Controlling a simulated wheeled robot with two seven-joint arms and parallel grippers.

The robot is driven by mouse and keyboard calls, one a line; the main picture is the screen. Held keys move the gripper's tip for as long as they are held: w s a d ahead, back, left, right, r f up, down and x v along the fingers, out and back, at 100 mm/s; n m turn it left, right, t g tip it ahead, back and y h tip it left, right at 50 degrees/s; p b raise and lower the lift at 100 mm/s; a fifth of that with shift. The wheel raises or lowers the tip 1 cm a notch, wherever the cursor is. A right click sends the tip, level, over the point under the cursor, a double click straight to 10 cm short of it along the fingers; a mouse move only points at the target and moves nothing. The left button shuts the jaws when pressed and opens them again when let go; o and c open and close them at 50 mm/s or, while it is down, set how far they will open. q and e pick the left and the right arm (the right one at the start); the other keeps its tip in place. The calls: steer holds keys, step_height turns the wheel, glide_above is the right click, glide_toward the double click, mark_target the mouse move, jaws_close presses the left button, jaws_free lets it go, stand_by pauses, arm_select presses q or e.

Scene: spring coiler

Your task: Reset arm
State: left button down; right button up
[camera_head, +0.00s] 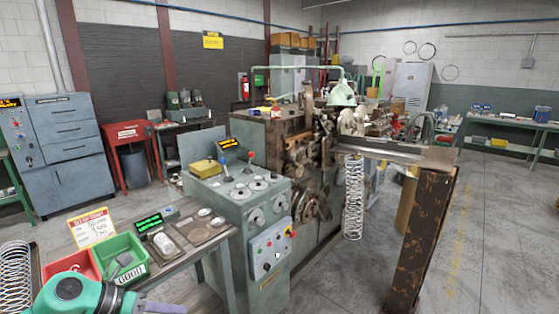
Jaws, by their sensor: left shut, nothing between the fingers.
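My left arm, teal and dark grey, comes in at the bottom left corner. My left gripper (166,308) is at the bottom edge, partly cut off by the frame. It is shut with nothing held, in front of the side bench and left of the machine. My right gripper is out of view. The green spring coiler (267,215) stands in the middle, with a control panel of dials and buttons. A coiled spring (353,200) hangs from the rail on its right.
The side bench (195,250) carries a red bin (68,268), a green bin (122,262) and a small display (148,222).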

arm_select(q)
steer(key=w+a+f+n+t, duration=0.6)
steer(key=w+f+n, duration=0.2)
steer(key=n, duration=0.3)
steer(key=s+a+f+n+y, duration=0.35)
steer(key=f+n, duration=0.25)
steer(key=f, duration=0.4)
steer(key=s+a+f+n+y, duration=0.35)
steer(key=f+n, duration=0.25)
steer(key=f, duration=0.3)
steer(key=s+d+f+n+g+y+b, duration=0.15)
steer(key=s+f+n+g, duration=0.5)
steer(key=s+f, duration=1)
steer(key=s+d+f+n+g, duration=0.2)
steer(key=s+d+f+n, duration=0.1)
steer(key=s, duration=0.6)
steer(key=s+d+f+n+g, duration=0.1)
steer(key=s+d+f+n, duration=0.2)
steer(key=s, duration=0.7)
step_height(320, 180, down, 3)
steer(key=shift+d+r+g, duration=0.2)
steer(key=shift+d+g, duration=0.15)
steer(key=shift+d, duration=0.9)
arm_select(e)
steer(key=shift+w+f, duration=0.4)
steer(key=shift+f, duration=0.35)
